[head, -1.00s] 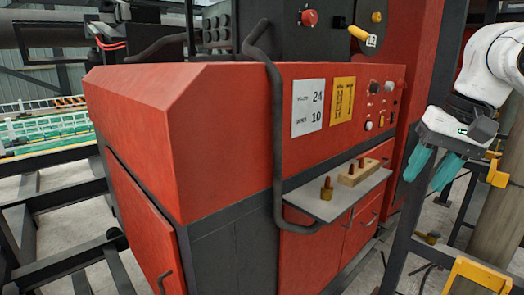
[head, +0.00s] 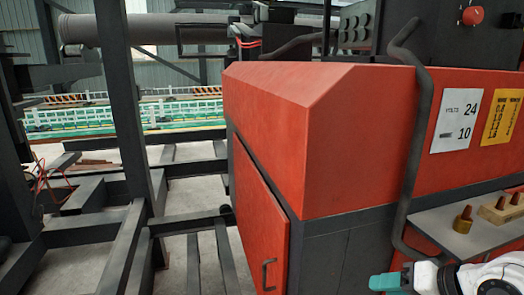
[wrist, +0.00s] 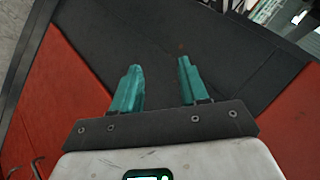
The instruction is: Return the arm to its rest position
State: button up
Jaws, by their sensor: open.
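My gripper (wrist: 160,88) shows in the wrist view with its two teal fingers spread apart and nothing between them. Beyond the fingers is a dark grey panel between red panels. In the head view only part of my gripper (head: 388,282) shows at the bottom right, with a teal finger and white arm links cut off by the frame edge. It is low, beside the red machine (head: 345,140) and below its small shelf.
The shelf (head: 468,238) holds a brass piece (head: 464,220) and a wooden block (head: 502,209) with brown pegs. A bent dark handrail (head: 417,150) stands in front of the machine. Dark steel beams (head: 120,250) fill the left, with bare floor between them.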

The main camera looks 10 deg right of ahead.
jog(key=s+a+f+n+g, duration=0.1)
jog(key=s+a+f, duration=0.15)
jog(key=f, duration=0.25)
jog(key=s+a+f+g+h, duration=0.1)
jog(key=s+a+f, duration=0.1)
jog(key=s+f, duration=0.3)
jog(key=s+a+f+n+g, duration=0.1)
jog(key=s+a+f, duration=0.2)
jog(key=f, duration=0.3)
jog(key=s+d+f+n+g+h, duration=0.1)
jog(key=s+f, duration=0.3)
jog(key=s, duration=0.4)
jog(key=s+d+f+n+g+h, duration=0.1)
jog(key=s+f+n+g+h, duration=0.1)
jog(key=s, duration=0.5)
notch_tip(320, 180, down, 3)
jog(key=shift+s+d+r+g+h, duration=0.1)
jog(key=shift+s+d+g+h, duration=0.3)
jog(key=shift+g, duration=0.3)
jog(key=shift+a, duration=0.15)
